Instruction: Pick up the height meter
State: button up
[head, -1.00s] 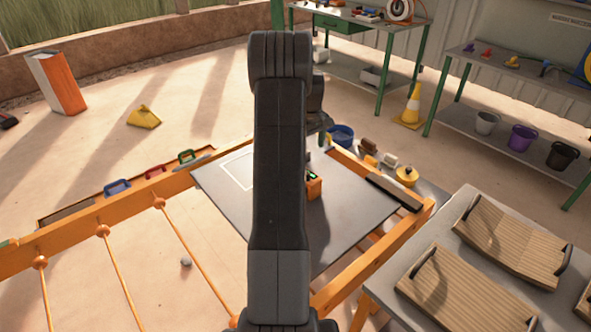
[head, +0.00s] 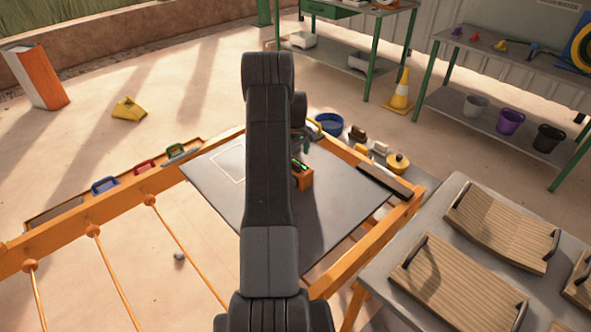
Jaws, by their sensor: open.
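The height meter appears to be the small orange box with a lit green display (head: 303,178). It stands on the grey plate (head: 345,215) of the orange frame, just right of my arm, which covers part of its left side. My gripper (head: 304,147) shows only in part behind my arm, just beyond and above the box in the picture. Its fingers are small and dark, and it is open with nothing seen between them. I cannot tell the gap between it and the box.
Orange frame rails (head: 100,228) border the plate. A blue bowl (head: 328,124) and small items lie beyond its far corner. A side table (head: 385,265) with ribbed wooden boards (head: 460,280) stands at right. A traffic cone (head: 400,92) stands farther back.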

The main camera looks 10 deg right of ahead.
jog(key=shift+f+p, duration=0.55)
jog(key=shift+f, duration=1.6)
jog(key=shift+s, duration=0.1)
jog(key=c, duration=1.4)
